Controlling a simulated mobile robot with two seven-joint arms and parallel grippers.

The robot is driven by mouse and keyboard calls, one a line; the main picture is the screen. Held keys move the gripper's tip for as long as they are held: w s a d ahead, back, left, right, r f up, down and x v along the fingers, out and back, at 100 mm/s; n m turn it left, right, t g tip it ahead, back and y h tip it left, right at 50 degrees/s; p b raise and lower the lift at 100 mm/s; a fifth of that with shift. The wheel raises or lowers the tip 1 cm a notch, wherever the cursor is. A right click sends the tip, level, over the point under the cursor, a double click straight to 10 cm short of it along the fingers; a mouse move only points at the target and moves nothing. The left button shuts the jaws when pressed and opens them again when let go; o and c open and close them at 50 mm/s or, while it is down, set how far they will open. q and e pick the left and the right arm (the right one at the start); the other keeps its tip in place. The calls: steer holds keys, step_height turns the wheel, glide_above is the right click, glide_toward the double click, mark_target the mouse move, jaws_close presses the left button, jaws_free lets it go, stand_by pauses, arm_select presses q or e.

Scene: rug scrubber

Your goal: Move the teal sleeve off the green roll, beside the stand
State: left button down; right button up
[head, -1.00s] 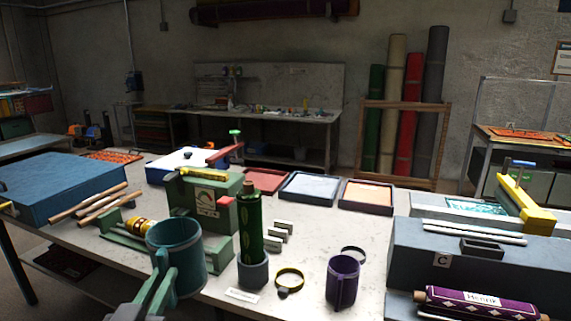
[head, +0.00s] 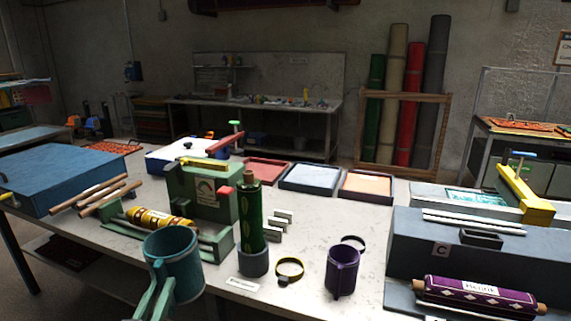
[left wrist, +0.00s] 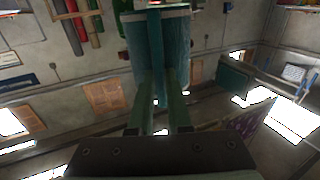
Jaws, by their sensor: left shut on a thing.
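The teal sleeve (head: 184,272) is a hollow open-topped cylinder, off the green roll and to its left in the head view. My left gripper (head: 160,278) is shut on the sleeve's near side. In the left wrist view the sleeve (left wrist: 168,42) stands between the green fingers of my left gripper (left wrist: 163,85). I cannot tell whether its bottom touches the table. The green roll (head: 250,220) stands upright and bare in the grey cup-like stand (head: 253,263). There is a clear gap between sleeve and roll. My right gripper is not in view.
A yellow roll (head: 160,219) lies on a green cradle behind the sleeve. A small label plate (head: 240,287), a yellow ring (head: 290,268) and a purple sleeve (head: 342,272) lie near the stand. A grey box (head: 470,262) fills the right side.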

mark_target(167, 261)
arm_select(q)
steer(key=shift+h, duration=0.3)
steer(key=r, duration=0.1)
steer(key=w+r, duration=0.1)
steer(key=r, duration=0.1)
steer(key=shift+w+d+r, duration=0.15)
steer(key=shift+d+r, duration=0.2)
steer(key=shift+r, duration=0.05)
steer(key=s+f, duration=0.1)
steer(key=f, duration=0.2)
steer(key=s+f, duration=0.2)
steer(key=f, duration=0.1)
steer(key=s+f, duration=0.1)
steer(key=f, duration=0.2)
steer(key=shift+s+f, duration=0.35)
steer(key=shift+s, duration=0.05)
steer(key=shift+s+f+m, duration=0.3)
steer(key=shift+f, duration=0.1)
steer(key=shift+d, duration=0.1)
